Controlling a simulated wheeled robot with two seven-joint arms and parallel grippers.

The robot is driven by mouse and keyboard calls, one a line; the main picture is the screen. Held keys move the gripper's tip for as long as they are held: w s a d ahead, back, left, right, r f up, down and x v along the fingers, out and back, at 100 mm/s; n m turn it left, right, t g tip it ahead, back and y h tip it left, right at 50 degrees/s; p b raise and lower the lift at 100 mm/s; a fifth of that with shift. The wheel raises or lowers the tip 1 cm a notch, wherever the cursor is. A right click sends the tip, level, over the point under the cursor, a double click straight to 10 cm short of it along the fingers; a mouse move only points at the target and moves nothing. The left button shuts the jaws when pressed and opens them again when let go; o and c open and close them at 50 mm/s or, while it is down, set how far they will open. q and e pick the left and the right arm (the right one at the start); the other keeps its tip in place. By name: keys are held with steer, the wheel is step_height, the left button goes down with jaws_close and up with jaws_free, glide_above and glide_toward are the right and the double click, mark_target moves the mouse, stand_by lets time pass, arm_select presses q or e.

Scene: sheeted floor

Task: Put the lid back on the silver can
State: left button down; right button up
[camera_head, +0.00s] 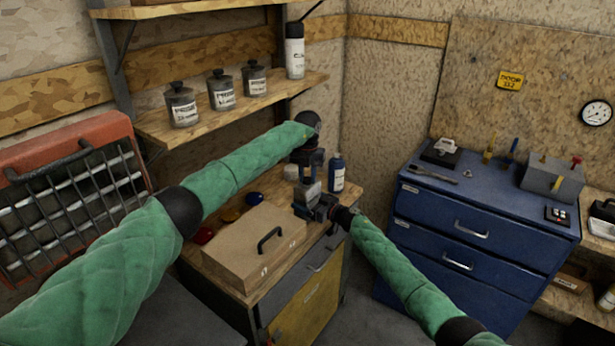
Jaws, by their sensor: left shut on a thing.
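The silver can (308,190) stands on the wooden top of the workbench, small in view and partly covered by my grippers. My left gripper (309,170) points down from above, right over the can. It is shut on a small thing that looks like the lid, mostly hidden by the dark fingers. I cannot tell whether the lid touches the can's rim. My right gripper (312,207) comes in from the lower right and sits low against the can. Its fingers are too small and dark to show whether they are closed on it.
A blue bottle (337,173) stands close to the right of both grippers. A pale small container (291,172) is just left. A shelf (160,129) holds several labelled jars above.

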arm_select(q)
steer(key=c, duration=1)
jaws_free()
steer(key=shift+c, duration=0.2)
step_height(320, 180, up, 12)
arm_select(e)
steer(key=o, duration=1.7)
steer(key=shift+d, duration=0.1)
